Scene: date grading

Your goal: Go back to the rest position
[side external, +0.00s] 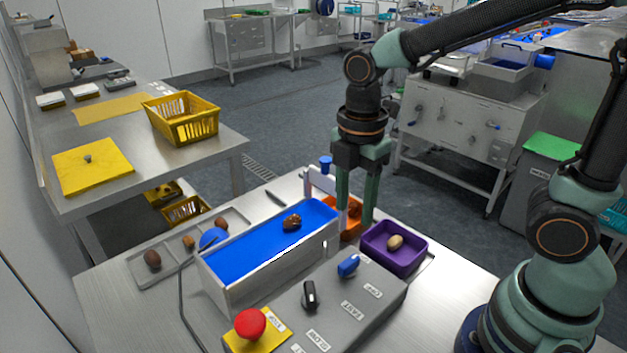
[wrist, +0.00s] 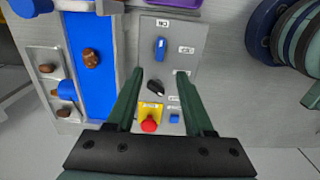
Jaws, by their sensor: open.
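My gripper (side external: 356,214) is open, with its two green fingers pointing down and nothing between them. It hangs near the far end of the blue conveyor belt (side external: 250,255), in front of part of an orange tray (side external: 350,232). In the wrist view my gripper (wrist: 160,77) is open and empty over the grey control box (wrist: 207,42). A brown date (side external: 292,222) lies on the belt; it also shows in the wrist view (wrist: 91,58). A paler date (side external: 395,242) lies in the purple tray (side external: 425,257).
The control box has a blue switch (side external: 348,265), a black knob (side external: 310,293) and a red button (side external: 250,322). A grey compartment tray (side external: 170,268) holds several dates left of the belt. A side table carries a yellow basket (side external: 181,118).

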